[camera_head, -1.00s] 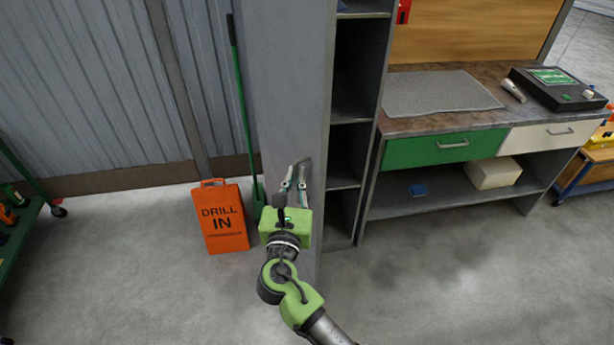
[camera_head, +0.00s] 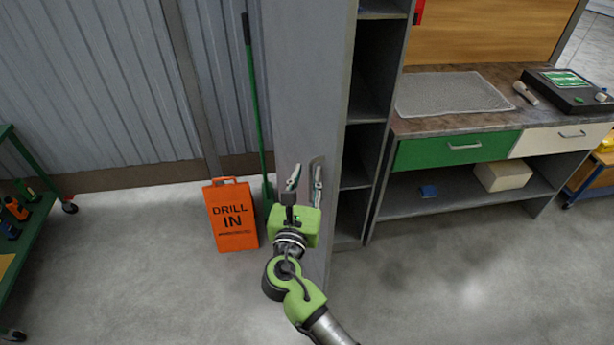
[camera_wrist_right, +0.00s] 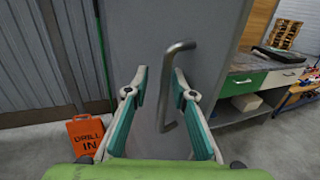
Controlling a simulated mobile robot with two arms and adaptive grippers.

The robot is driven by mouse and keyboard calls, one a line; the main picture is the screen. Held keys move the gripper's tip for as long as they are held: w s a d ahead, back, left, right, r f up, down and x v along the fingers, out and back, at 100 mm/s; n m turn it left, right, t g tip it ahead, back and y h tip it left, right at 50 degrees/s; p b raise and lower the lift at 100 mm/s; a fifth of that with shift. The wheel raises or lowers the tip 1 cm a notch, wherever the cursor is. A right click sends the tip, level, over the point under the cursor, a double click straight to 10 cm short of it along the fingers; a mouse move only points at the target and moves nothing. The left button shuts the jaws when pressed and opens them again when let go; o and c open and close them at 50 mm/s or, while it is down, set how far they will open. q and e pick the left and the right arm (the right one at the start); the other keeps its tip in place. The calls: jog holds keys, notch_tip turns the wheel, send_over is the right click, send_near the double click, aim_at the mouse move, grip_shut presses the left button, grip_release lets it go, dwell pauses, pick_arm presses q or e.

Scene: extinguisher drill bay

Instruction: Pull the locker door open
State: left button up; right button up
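The grey locker door (camera_head: 305,80) stands open, with the shelves of the locker (camera_head: 370,95) showing to its right. Its bar handle (camera_head: 319,162) is on the face towards me; in the right wrist view the handle (camera_wrist_right: 163,88) runs upright between my fingers. My right gripper (camera_head: 305,177) is open at the handle, its fingers spread on either side in the right wrist view (camera_wrist_right: 160,72). I see no finger closed on the handle; the lower end of the handle lies close to the right finger. My left gripper is not in view.
An orange drill sign (camera_head: 231,215) stands on the floor left of the door, with a green-handled broom (camera_head: 254,100) behind it. A green cart (camera_head: 35,215) is at far left. A workbench (camera_head: 425,125) stands right of the locker. Floor in front is clear.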

jog(key=v, duration=1.2)
